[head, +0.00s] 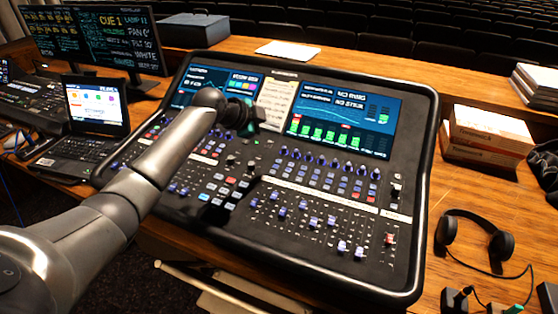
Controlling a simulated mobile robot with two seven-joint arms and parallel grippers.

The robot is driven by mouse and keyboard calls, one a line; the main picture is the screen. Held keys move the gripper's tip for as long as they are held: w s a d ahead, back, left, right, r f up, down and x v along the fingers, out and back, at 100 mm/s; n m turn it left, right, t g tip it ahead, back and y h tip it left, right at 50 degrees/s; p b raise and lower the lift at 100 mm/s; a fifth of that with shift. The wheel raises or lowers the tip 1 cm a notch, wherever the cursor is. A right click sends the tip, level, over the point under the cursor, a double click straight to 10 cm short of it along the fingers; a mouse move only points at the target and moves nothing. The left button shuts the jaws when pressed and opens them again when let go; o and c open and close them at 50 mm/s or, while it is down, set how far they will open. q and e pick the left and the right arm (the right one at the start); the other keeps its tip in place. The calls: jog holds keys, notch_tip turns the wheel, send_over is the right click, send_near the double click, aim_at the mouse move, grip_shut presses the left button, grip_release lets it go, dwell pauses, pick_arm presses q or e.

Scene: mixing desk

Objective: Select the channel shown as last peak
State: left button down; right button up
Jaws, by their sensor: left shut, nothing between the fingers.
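The black mixing desk (425,170) stands on the wooden table, with two screens at its back. The right screen (370,112) shows blue panels and a row of green bars. The left screen (240,82) is partly hidden by my left arm. A paper list (277,100) sits between the screens. Rows of knobs, small buttons and faders (330,220) cover the lower panel. The small lettering is too fine to read, so I cannot tell which channel is the last peak. My left gripper (249,122) is shut and empty, over the desk just below the left screen. My right gripper is out of view.
A laptop (95,104) and a large monitor (92,36) stand at the left. Stacked boxes (487,137), headphones (474,237) and small dark items lie at the right. A dark case (189,31) and white paper (287,49) lie behind. Rows of seats fill the background.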

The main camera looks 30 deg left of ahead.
pick_arm(q)
jog(key=shift+f+b, duration=1.1)
jog(key=b, duration=0.5)
send_over(279, 161)
jog(key=s, duration=0.2)
jog(key=f, duration=0.3)
jog(key=a+f, duration=0.1)
jog(key=f, duration=0.1)
jog(key=shift+w+f, duration=0.2)
jog(key=shift+f, duration=0.05)
jog(key=shift+w+d+f+b, duration=0.1)
jog(key=shift+f+b, duration=0.35)
jog(key=shift+f, duration=0.05)
jog(key=shift+f, duration=0.15)
jog(key=shift+f, duration=0.25)
jog(key=shift+f+b, duration=0.4)
jog(key=shift+b, duration=0.1)
dwell(0.5)
jog(key=shift+r+p, duration=0.8)
jog(key=shift+p, duration=0.05)
